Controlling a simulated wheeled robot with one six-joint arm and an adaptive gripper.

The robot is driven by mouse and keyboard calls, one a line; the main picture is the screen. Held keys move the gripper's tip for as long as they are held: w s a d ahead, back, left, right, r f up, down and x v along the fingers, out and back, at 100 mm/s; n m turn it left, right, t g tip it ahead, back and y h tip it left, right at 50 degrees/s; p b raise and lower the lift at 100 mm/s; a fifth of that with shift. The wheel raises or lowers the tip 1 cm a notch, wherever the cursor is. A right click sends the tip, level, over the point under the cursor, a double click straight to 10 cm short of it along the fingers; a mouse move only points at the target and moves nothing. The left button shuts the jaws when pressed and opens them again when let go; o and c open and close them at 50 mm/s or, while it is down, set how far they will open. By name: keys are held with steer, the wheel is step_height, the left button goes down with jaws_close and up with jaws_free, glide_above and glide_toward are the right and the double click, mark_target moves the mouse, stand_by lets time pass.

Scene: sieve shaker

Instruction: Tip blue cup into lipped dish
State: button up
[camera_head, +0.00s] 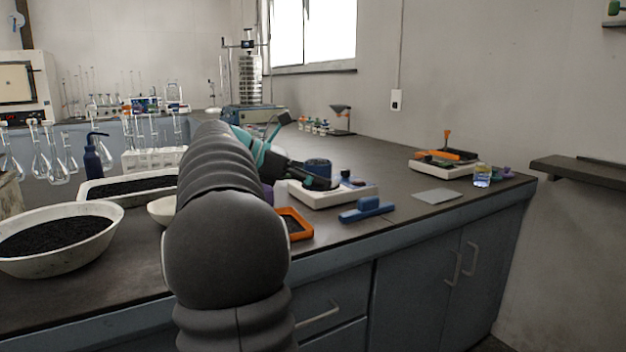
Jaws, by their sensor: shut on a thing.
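The blue cup (318,165) is a dark blue round vessel right of my arm, upright as far as I can see. My gripper (322,181), black with teal parts, is shut on it from the left. The cup is at the white balance-like base (345,197); I cannot tell whether it touches it. A small pale dish (161,211) left of my arm may be the lipped dish; my arm hides its right part. The cup's contents cannot be seen.
An orange tray (306,232) with dark material and a blue block (366,209) lie near the front edge. A large white bowl (100,222) and a white tray (90,189) of dark grains stand left. A grey plate (437,196) lies right, with bare bench around it.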

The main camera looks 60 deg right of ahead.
steer(key=shift+w+a+f+n+t+h+b, duration=0.15)
steer(key=shift+w+a+n+t+h, duration=0.9)
steer(key=shift+w, duration=3.65)
steer(key=shift+w+a+r+n+t+h+b, duration=0.1)
steer(key=shift+w+a+n+t+h, duration=0.3)
steer(key=shift+w+a, duration=2.85)
steer(key=shift+w+d+f+n+t+h+b, duration=0.15)
steer(key=shift+w+n+t+h, duration=0.55)
steer(key=shift+w, duration=5.45)
steer(key=w+a+f+t+p, duration=0.1)
steer(key=w, duration=0.2)
steer(key=w+f+t+p, duration=0.1)
steer(key=w, duration=0.1)
steer(key=w+a+f+t+p, duration=0.1)
steer(key=w, duration=0.2)
steer(key=shift+w+a, duration=0.3)
steer(key=shift+w, duration=0.05)
steer(key=m+t, duration=0.3)
steer(key=shift+w+r+m+t+y, duration=0.25)
steer(key=shift+w+r+t+y, duration=0.05)
steer(key=shift+t+y, duration=0.05)
steer(key=shift+f+b, duration=0.2)
steer(key=shift+b, duration=0.1)
steer(key=shift+w+m+b, duration=0.1)
steer(key=shift+m+b, duration=0.2)
steer(key=shift+b, duration=0.35)
steer(key=shift+t+b, duration=0.4)
steer(key=shift+b, duration=0.2)
